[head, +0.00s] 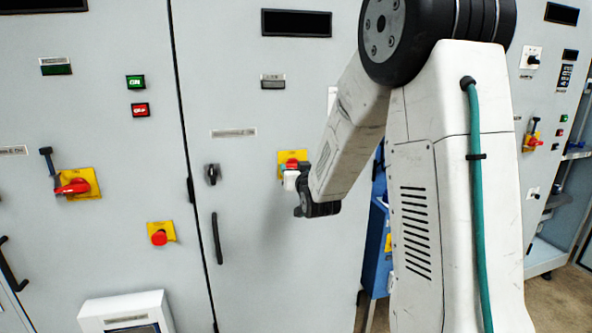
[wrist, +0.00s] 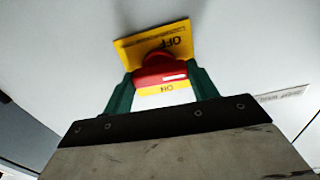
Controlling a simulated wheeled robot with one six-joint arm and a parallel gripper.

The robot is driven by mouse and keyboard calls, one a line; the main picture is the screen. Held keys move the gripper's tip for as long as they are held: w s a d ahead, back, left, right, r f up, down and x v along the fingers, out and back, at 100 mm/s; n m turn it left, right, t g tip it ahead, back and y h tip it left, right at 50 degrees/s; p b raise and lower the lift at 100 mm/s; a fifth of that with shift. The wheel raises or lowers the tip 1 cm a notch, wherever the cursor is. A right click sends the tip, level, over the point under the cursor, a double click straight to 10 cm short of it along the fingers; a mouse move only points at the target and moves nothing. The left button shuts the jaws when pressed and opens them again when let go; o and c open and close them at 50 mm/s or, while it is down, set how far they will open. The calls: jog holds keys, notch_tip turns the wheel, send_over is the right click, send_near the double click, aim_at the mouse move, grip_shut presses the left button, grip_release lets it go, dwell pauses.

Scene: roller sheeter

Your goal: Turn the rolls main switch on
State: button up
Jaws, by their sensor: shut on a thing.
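The switch is a red rotary handle on a yellow plate. In the head view the plate (head: 292,156) is on the middle grey cabinet door, with the red handle (head: 292,165) partly hidden by my gripper (head: 290,180). In the wrist view the red handle (wrist: 160,72) sits between the two green fingers of my gripper (wrist: 159,80), which is shut on it. The yellow plate (wrist: 180,40) shows the word OFF above the handle and ON below it.
Another red rotary switch (head: 73,187) on a yellow plate and a red emergency button (head: 159,237) are on the left cabinet. A black door handle (head: 216,238) and a small black knob (head: 212,174) are left of my gripper. A blue cabinet (head: 376,245) stands behind my arm.

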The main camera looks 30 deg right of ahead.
jog(key=shift+m, duration=8.7)
jog(key=o, duration=1)
jog(key=shift+s, duration=0.15)
jog(key=v, duration=0.7)
jog(key=shift+s, duration=0.25)
